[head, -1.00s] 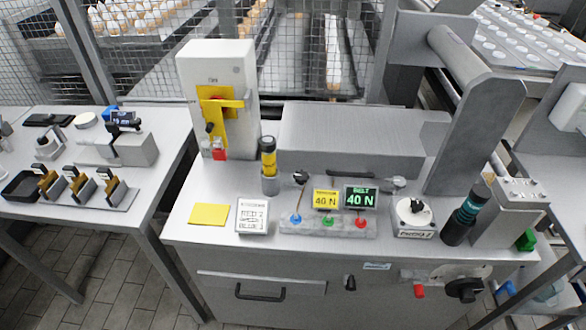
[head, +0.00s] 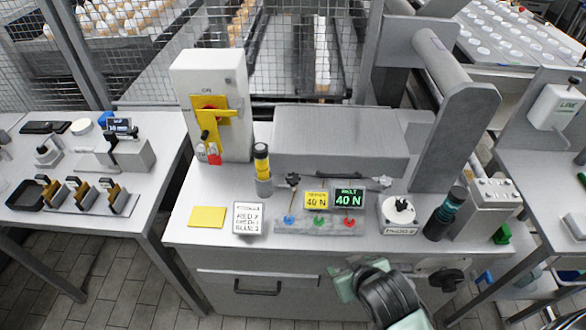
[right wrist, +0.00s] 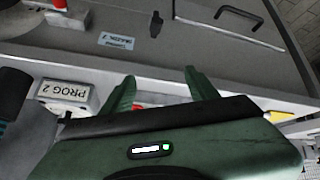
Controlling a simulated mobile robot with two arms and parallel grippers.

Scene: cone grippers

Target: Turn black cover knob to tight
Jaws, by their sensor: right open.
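A small black knob (right wrist: 155,24) sits on the grey front panel beside a pale label (right wrist: 116,41) in the right wrist view. The label's text is too small to read. In the head view my right arm hides that spot. A larger black knob (head: 455,281) sits further right on the same front. I cannot tell for certain which is the cover knob. My right gripper (head: 353,272) is in front of the cabinet. Its two green fingers (right wrist: 157,86) are apart with nothing between them, pointing toward the panel, short of the small knob. My left gripper is not in view.
A drawer handle (head: 257,288) is left of my right gripper. On the worktop are a PROG 2 dial (head: 398,210), two 40 N displays (head: 348,198), small coloured knobs (head: 319,222) and a dark cylinder (head: 445,215). A red handle (right wrist: 57,4) shows on the front.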

